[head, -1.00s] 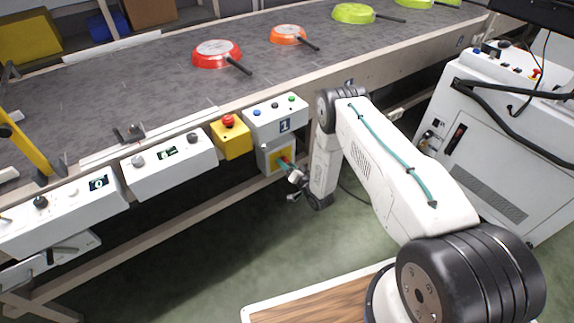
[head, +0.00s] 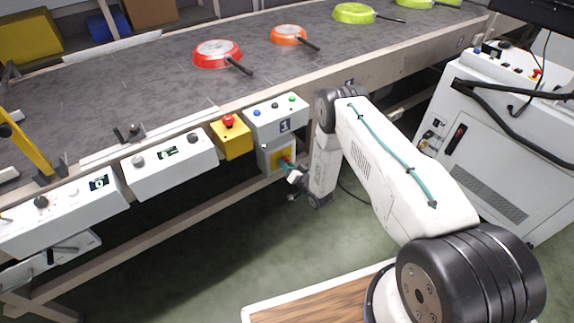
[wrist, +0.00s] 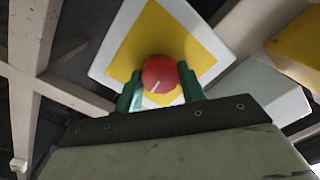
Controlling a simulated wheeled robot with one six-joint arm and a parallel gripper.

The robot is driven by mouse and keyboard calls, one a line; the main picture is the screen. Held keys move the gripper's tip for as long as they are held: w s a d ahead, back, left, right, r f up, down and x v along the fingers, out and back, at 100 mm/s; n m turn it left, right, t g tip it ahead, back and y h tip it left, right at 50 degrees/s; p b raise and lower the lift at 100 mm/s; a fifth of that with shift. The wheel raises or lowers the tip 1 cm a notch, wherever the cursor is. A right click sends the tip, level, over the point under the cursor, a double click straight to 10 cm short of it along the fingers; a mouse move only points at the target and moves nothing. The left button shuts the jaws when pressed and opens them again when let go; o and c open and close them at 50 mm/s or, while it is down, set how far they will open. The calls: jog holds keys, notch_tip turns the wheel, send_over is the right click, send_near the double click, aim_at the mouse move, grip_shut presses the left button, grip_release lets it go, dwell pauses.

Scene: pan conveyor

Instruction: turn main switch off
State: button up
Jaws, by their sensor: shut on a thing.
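The main switch is a red round knob (wrist: 160,74) on a yellow square plate (wrist: 137,45) with a white surround. A pale line on the knob is tilted in the wrist view. In the head view the yellow plate (head: 276,157) sits on a grey box below the panel marked 1. My gripper (wrist: 160,92) has its green fingers on both sides of the knob and is shut on it. In the head view my gripper (head: 289,165) reaches the plate from the right, and the knob is mostly hidden there.
Above the switch are a panel marked 1 (head: 275,117) with several buttons and a yellow box with a red emergency button (head: 228,121). The conveyor (head: 130,90) carries a red pan (head: 215,53), an orange pan (head: 287,34) and green pans. A white cabinet (head: 480,150) stands right of my arm.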

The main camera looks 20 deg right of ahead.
jog(key=shift+n+h, duration=0.4)
jog(key=shift+n, duration=6.9)
jog(key=o, duration=1)
jog(key=shift+c, duration=0.2)
jog(key=v, duration=0.8)
